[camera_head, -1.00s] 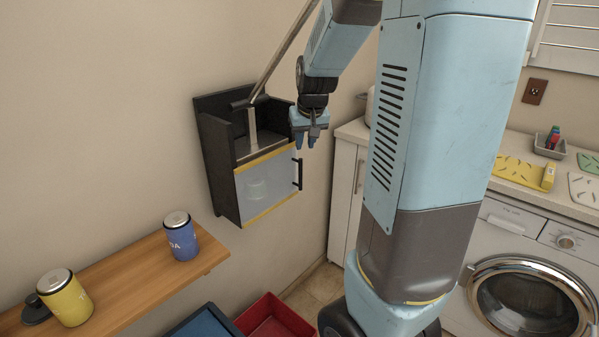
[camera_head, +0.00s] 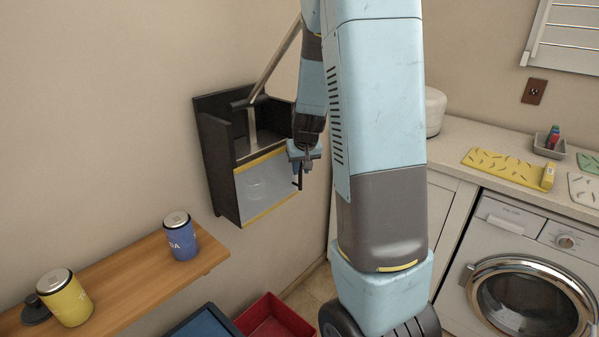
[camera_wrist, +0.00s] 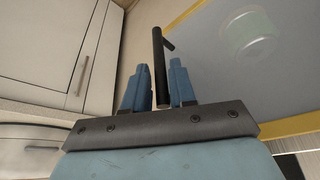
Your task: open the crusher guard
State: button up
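The crusher (camera_head: 217,165) is a black box on the wall with a long lever (camera_head: 275,62) angled up from its top. Its guard (camera_head: 262,188) is a clear panel with yellow edges, closed across the front; it also fills the upper right of the wrist view (camera_wrist: 225,75). A black bar handle (camera_head: 299,182) stands at the guard's right side. In the wrist view the handle (camera_wrist: 158,70) lies between my two blue fingers. My gripper (camera_wrist: 160,85) is open around the handle, with a visible gap on the right side. A round pale shape shows behind the panel.
A wooden shelf (camera_head: 140,272) at left holds a blue can (camera_head: 181,238) and a yellow can (camera_head: 66,298). A red bin (camera_head: 275,318) and a blue bin (camera_head: 207,322) stand on the floor below. A counter (camera_head: 450,140) and washing machine (camera_head: 530,265) are at right.

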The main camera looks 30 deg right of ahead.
jog(key=shift+x, duration=1.15)
grip_shut()
